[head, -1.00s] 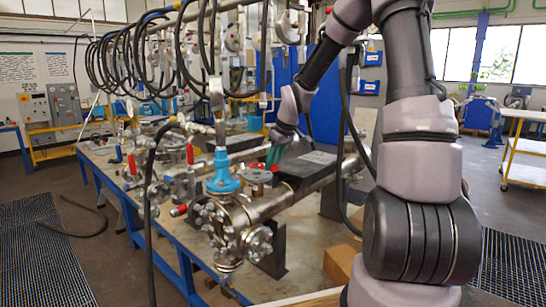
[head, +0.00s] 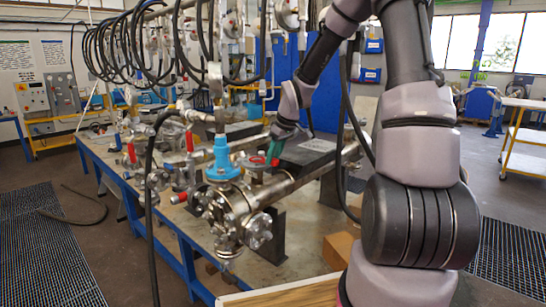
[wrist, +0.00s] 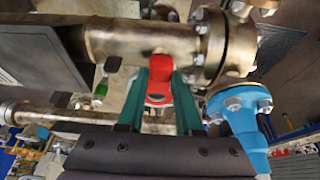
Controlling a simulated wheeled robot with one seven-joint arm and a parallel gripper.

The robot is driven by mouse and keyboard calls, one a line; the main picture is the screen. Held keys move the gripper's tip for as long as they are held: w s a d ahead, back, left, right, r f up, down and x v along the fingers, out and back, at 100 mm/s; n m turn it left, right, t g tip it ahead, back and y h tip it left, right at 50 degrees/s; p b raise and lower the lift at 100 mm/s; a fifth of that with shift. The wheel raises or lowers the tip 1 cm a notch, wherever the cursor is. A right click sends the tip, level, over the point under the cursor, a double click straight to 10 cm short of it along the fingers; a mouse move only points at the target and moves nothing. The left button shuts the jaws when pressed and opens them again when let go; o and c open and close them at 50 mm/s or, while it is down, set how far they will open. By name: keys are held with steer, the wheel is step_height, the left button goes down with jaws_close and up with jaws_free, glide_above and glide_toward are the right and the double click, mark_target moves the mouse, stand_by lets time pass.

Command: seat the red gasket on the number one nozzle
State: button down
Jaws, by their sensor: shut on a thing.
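In the head view, a red disc (head: 254,160), seemingly the gasket, is at the tips of the green fingers (head: 272,153). It is over a short stub (head: 255,176) on the metal pipe, right of a blue valve body (head: 223,160). I cannot tell whether gasket and stub touch. No nozzle number is readable. The wrist view shows a red block (wrist: 160,67) in front of the pipe (wrist: 140,42).
The blue valve body (wrist: 247,127) and a bolted flange (wrist: 208,50) are close to the right of my fingers in the wrist view. Hoses and gauges crowd the bench's left. A cardboard box (head: 338,250) is below.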

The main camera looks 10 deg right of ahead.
steer(key=shift+f, duration=0.25)
stand_by(0.3)
jaws_free()
stand_by(0.5)
steer(key=shift+r, duration=0.1)
steer(key=shift+r, duration=3.45)
